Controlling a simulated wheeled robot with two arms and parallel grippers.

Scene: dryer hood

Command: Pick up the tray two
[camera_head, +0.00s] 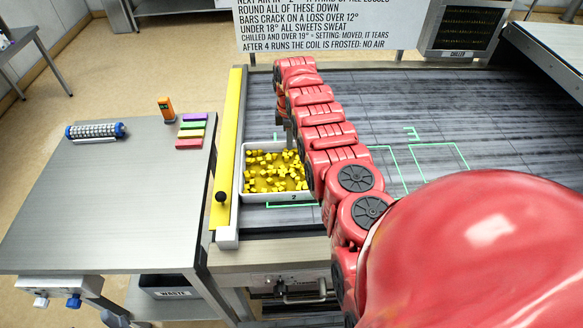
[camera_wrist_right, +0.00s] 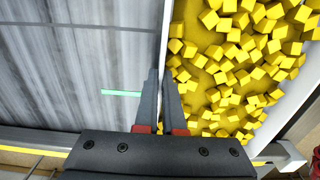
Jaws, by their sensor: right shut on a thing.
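Tray two is a white tray (camera_head: 262,198) marked "2" on its front wall, filled with many small yellow cubes. It is at the left end of the dark surface, beside the yellow bar. My right gripper (camera_head: 289,140) comes down at the tray's right side in the head view, its fingertips partly hidden. In the right wrist view my right gripper (camera_wrist_right: 163,85) has one finger on each side of the tray's wall (camera_wrist_right: 165,35) and is shut on it. I cannot tell whether the tray is lifted. My left gripper is not in view.
A yellow bar (camera_head: 229,140) with a black knob (camera_head: 221,197) runs along the tray's left. A grey table (camera_head: 110,215) on the left holds a roller (camera_head: 95,131), an orange device (camera_head: 166,109) and coloured blocks (camera_head: 190,133). Green outlines (camera_head: 438,146) mark clear surface on the right.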

